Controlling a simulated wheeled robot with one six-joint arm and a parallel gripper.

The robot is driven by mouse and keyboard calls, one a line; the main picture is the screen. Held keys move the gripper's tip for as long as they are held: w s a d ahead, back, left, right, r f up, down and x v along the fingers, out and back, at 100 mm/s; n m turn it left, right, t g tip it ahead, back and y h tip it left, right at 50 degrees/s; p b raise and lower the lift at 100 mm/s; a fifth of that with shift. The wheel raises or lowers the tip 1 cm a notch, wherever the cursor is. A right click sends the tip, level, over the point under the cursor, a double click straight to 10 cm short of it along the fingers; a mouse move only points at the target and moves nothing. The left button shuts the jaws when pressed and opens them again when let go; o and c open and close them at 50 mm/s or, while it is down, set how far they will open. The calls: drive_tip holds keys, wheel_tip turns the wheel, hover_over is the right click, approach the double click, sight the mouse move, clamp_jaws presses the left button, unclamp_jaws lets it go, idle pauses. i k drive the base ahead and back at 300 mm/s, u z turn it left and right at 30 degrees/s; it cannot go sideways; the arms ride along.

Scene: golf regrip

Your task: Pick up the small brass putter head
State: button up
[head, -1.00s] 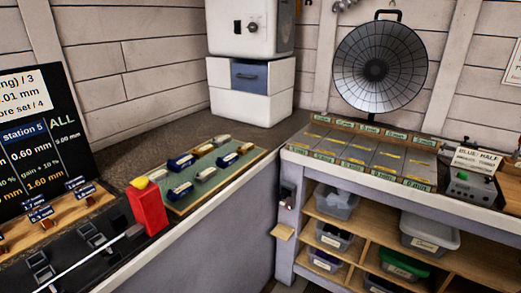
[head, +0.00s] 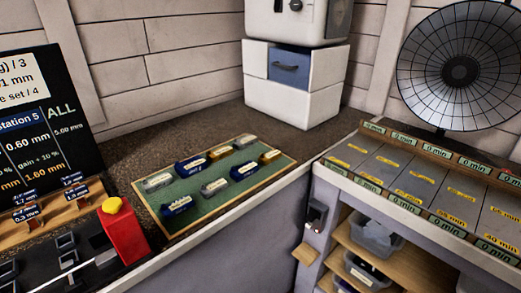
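Several putter heads with pale labels lie in rows on a green board with a wooden rim (head: 238,216) on the corner bench. Two look brass: a brass head at the right (head: 270,156) and a brass head in the back row (head: 220,152). I cannot tell for sure which is the small one. Blue heads (head: 243,171) and silver-grey heads (head: 214,187) lie among them. All rest apart from one another. My gripper is not in view.
A red block with a yellow top (head: 123,232) stands left of the board, near a dark sign (head: 40,120). A white drawer cabinet (head: 292,90) stands behind. A bench with grey marked panels (head: 410,180) and a round dish (head: 465,70) are right.

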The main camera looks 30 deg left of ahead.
sight(265, 158)
drive_tip(key=u, duration=0.5)
drive_tip(key=i, duration=0.65)
drive_tip(key=u, duration=1)
drive_tip(key=i, duration=0.3)
drive_tip(key=u, duration=0.35)
